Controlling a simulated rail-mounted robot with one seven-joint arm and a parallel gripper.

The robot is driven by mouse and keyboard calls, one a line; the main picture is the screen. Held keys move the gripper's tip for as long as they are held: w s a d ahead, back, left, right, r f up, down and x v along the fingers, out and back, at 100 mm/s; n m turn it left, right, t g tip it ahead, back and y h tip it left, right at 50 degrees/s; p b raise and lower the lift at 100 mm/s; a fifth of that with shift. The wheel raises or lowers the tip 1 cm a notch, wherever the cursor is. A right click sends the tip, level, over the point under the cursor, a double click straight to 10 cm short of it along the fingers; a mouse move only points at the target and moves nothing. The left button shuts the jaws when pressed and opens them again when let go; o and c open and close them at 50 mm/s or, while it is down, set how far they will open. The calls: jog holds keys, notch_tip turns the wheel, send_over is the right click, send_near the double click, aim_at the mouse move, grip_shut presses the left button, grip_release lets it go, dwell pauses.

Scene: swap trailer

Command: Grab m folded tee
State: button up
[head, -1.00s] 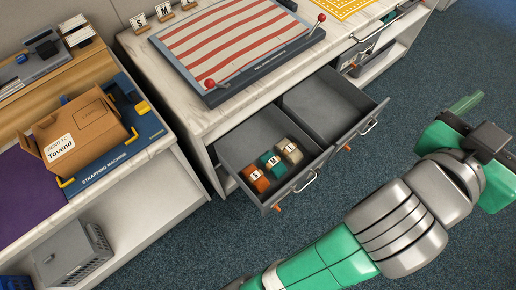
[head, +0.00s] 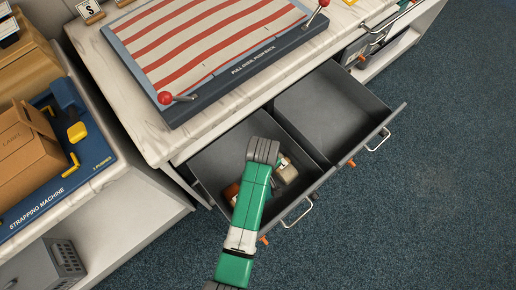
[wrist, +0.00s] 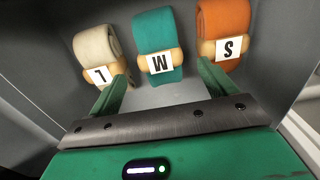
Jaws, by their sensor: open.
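The m folded tee (wrist: 158,45) is a teal roll with a tan band and a white "M" tag in the wrist view. It lies in an open grey drawer (head: 217,158), between the beige L tee (wrist: 97,48) and the orange S tee (wrist: 222,35). My gripper (wrist: 162,84) is open and empty, its green fingers spread on either side of the M tee's line, near its tagged end. I cannot tell whether the fingertips touch the neighbouring rolls. In the head view my arm hides the M tee and the fingers; the orange and beige tees partly show.
An empty drawer compartment (head: 318,108) is open to the right. The counter with a striped folding board (head: 215,45) stands behind the drawers. A strapping machine (head: 92,150) with a cardboard box (head: 25,150) is at left. The blue carpet in front is clear.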

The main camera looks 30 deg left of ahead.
notch_tip(320, 180, down, 7)
jog(key=shift+r+b, duration=0.15)
jog(key=shift+b, duration=0.4)
jog(key=c, duration=1.1)
jog(key=shift+c, duration=0.2)
jog(key=shift+r, duration=0.15)
notch_tip(320, 180, up, 10)
jog(key=shift+f+p, duration=0.1)
jog(key=shift+p, duration=0.9)
